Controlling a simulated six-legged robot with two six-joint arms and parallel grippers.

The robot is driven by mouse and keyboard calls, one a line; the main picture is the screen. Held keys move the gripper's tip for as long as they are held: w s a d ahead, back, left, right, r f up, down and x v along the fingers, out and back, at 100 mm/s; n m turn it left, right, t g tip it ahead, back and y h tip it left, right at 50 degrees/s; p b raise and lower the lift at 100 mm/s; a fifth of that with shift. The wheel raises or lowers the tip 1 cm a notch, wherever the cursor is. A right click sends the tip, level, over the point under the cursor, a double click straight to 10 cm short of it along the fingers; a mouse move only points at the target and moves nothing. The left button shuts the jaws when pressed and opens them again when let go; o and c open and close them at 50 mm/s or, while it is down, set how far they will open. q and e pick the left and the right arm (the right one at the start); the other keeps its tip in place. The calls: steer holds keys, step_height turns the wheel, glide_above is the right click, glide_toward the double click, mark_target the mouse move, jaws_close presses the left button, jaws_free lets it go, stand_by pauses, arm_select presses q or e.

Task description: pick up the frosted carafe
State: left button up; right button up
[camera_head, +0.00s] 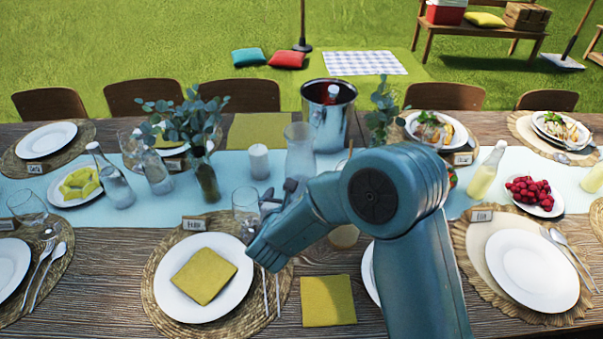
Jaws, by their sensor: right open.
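A pale, translucent carafe (299,148), which looks like the frosted one, stands upright on the light blue runner near the table's middle. Its lower part is hidden behind my right gripper. My right gripper (283,196) is open, on the near side of the carafe. I see nothing between its fingers, and it looks apart from the carafe, though the overlap makes the exact gap hard to tell. My left gripper is not in view.
A metal ice bucket (329,115) with a bottle stands just behind and right of the carafe. A white candle (259,161) stands to its left, and a stemmed glass (246,203) is close left of my gripper. A eucalyptus vase (205,178) and clear bottles (112,182) stand farther left.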

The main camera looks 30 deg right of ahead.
mark_target(299, 180)
steer(key=p+x, duration=0.2)
steer(key=x, duration=0.9)
steer(key=shift+s+d+r, duration=0.1)
steer(key=shift+d+r, duration=0.1)
steer(key=shift+f, duration=0.1)
steer(key=c, duration=1.4)
steer(key=shift+c, duration=0.2)
steer(key=shift+r, duration=0.3)
